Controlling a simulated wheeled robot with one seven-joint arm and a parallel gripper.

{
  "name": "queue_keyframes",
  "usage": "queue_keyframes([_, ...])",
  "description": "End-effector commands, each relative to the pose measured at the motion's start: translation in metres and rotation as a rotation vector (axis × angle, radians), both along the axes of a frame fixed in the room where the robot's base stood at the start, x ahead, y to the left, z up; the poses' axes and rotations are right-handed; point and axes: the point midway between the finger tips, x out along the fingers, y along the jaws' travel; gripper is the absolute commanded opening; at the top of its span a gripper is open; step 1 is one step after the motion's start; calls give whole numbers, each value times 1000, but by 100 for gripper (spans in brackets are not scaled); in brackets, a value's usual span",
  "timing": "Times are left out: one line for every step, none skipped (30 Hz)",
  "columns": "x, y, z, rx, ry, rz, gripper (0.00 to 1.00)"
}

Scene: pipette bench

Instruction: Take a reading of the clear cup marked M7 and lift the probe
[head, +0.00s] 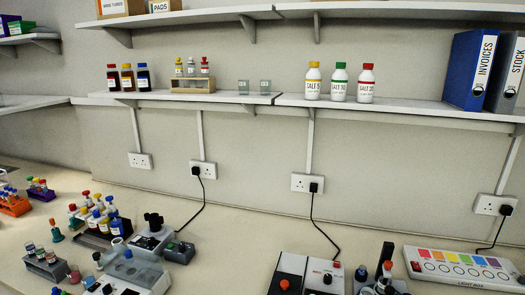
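Two small clear cups stand side by side on the wall shelf, a left one (243,87) and a right one (265,87). Any marking on them is too small to read, so I cannot tell whether either is M7. I cannot make out a probe for certain. Bench devices with black and white tops (322,277) sit at the bottom edge and are partly cut off. My gripper is not in view.
The wall shelf (225,97) also holds dark bottles (127,78), a wooden rack (192,85), white SALT bottles (339,84) and binders (470,68). Crowded racks and a grey device (135,270) fill the bench's left. A light box (460,268) lies right. The bench middle (235,250) is clear.

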Motion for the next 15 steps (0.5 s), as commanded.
queue_keyframes([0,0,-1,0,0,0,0])
queue_keyframes([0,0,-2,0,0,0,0])
queue_keyframes([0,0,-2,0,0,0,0])
queue_keyframes([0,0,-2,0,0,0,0])
queue_keyframes([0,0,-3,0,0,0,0])
queue_keyframes([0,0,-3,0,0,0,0])
queue_keyframes([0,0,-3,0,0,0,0])
queue_keyframes([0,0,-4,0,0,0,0])
queue_keyframes([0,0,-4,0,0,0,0])
queue_keyframes([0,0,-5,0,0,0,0])
queue_keyframes([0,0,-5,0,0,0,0])
queue_keyframes([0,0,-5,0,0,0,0])
queue_keyframes([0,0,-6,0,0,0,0])
queue_keyframes([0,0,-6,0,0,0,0])
queue_keyframes([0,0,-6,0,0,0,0])
